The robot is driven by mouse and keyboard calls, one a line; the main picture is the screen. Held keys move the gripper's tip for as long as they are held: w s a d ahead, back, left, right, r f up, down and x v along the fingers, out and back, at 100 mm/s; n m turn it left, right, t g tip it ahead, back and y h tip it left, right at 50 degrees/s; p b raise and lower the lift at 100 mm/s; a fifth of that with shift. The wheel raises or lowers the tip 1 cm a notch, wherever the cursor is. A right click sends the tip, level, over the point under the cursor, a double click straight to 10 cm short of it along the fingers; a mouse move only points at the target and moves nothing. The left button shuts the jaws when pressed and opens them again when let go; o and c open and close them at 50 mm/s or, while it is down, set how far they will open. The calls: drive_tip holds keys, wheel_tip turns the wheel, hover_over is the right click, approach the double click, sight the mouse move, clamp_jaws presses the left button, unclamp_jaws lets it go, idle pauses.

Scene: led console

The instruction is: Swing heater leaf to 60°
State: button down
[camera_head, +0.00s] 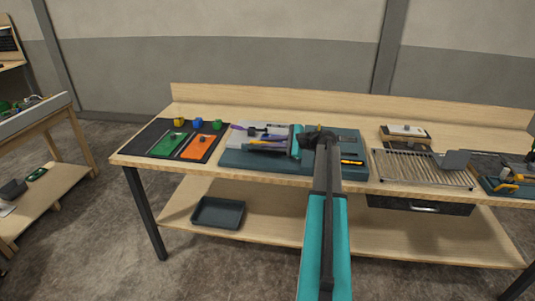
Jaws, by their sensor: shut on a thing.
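A dark teal fixture base (350,178) lies on the middle of the bench. A pale grey plate (252,129), which looks like the heater leaf, shows above its left part. My gripper (266,142) reaches in from the right over the base, at the plate's near side. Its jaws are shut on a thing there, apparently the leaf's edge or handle. The jaws and the grip are small, and my wrist and forearm hide the leaf's right side and part of the base. The leaf's exact angle cannot be read from this view.
A black mat (152,135) with green and orange plates and several small blocks lies on the left. A slatted rack (420,168) and another fixture (507,184) stand on the right. A raised back edge (350,105) bounds the bench. A tray (218,213) sits on the lower shelf.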

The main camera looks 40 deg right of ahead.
drive_tip(key=shift+w+d+r, duration=1.2)
drive_tip(key=shift+d+r, duration=0.2)
drive_tip(key=c, duration=1.8)
unclamp_jaws()
drive_tip(key=b+v, duration=0.4)
drive_tip(key=v, duration=0.9)
drive_tip(key=shift+s+d, duration=0.2)
drive_tip(key=shift+s, duration=0.15)
drive_tip(key=shift+r, duration=0.2)
drive_tip(key=s+a+r+p, duration=0.5)
drive_tip(key=s+a+r, duration=0.1)
drive_tip(key=a+r, duration=0.1)
